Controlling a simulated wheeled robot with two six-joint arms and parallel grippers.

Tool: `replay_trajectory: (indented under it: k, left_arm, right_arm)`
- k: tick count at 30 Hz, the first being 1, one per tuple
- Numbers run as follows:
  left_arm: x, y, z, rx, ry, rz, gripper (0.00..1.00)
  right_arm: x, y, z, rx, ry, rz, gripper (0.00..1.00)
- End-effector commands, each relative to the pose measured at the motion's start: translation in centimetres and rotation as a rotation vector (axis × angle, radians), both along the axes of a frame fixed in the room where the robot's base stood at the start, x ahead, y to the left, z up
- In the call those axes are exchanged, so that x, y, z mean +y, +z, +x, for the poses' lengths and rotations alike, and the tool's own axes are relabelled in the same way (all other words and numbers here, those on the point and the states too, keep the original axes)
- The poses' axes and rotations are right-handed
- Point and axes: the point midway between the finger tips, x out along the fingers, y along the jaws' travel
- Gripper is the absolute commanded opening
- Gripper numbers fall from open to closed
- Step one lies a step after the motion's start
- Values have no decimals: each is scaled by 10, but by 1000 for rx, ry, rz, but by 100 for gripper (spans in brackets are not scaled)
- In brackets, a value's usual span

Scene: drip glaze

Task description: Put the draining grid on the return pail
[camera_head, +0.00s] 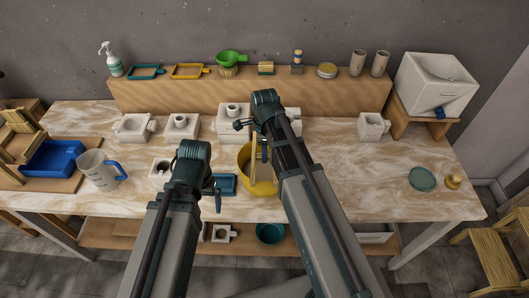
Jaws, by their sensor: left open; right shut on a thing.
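A yellow pail (261,185), which I take as the return pail, stands mid-table, partly hidden behind my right arm. My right gripper (263,150) is over the pail's mouth, shut on a pale wooden piece, apparently the draining grid (254,157). The grid looks upright or steeply tilted, with its lower part at the pail's opening. Whether it touches the rim I cannot tell.
White plaster molds (181,126) stand along the back of the table. A grey pitcher with a blue handle (96,170) and a blue tray (55,158) are at left. A wooden shelf (160,98) with small tools runs behind. The table's right part is mostly clear around a green disc (422,179).

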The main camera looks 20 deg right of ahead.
Motion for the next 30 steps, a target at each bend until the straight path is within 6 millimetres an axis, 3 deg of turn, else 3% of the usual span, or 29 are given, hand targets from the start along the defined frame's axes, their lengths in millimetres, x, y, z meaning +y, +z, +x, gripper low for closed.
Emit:
replay_trajectory:
  k: [26,27,30]
  left_arm:
    - [0,-3,0,0,0,0,100]
    - [0,-3,0,0,0,0,100]
    - [0,-3,0,0,0,0,100]
  right_arm:
    - [0,-3,0,0,0,0,0]
    - [0,-3,0,0,0,0,35]
    - [0,-3,0,0,0,0,53]
